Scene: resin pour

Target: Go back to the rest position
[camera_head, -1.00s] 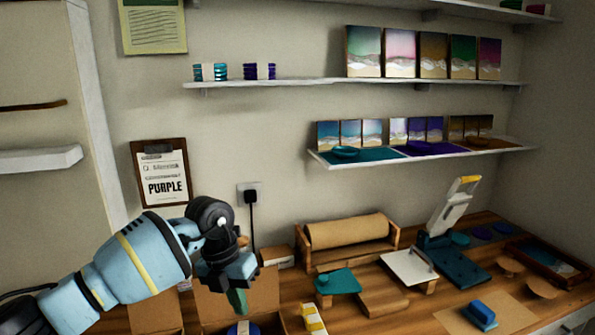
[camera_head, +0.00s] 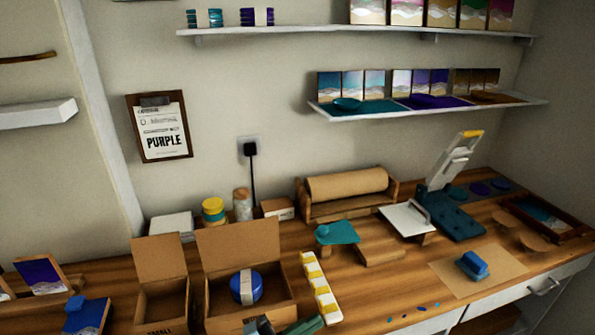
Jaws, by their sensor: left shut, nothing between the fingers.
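My left gripper (camera_head: 285,326) shows only in part at the bottom edge, in front of the larger open cardboard box. It is shut with nothing between its fingers, and most of my left arm is out of the picture. My right gripper is not in view. The open box (camera_head: 240,247) holds a round blue container with a pale band (camera_head: 246,287). A smaller open box (camera_head: 160,258) stands to its left.
A white strip with yellow pieces (camera_head: 320,287) lies right of the box. A blue block (camera_head: 473,265) sits on brown paper (camera_head: 447,268). A paper roll (camera_head: 347,184) and a press (camera_head: 452,215) stand farther back. The wood between strip and paper is mostly clear.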

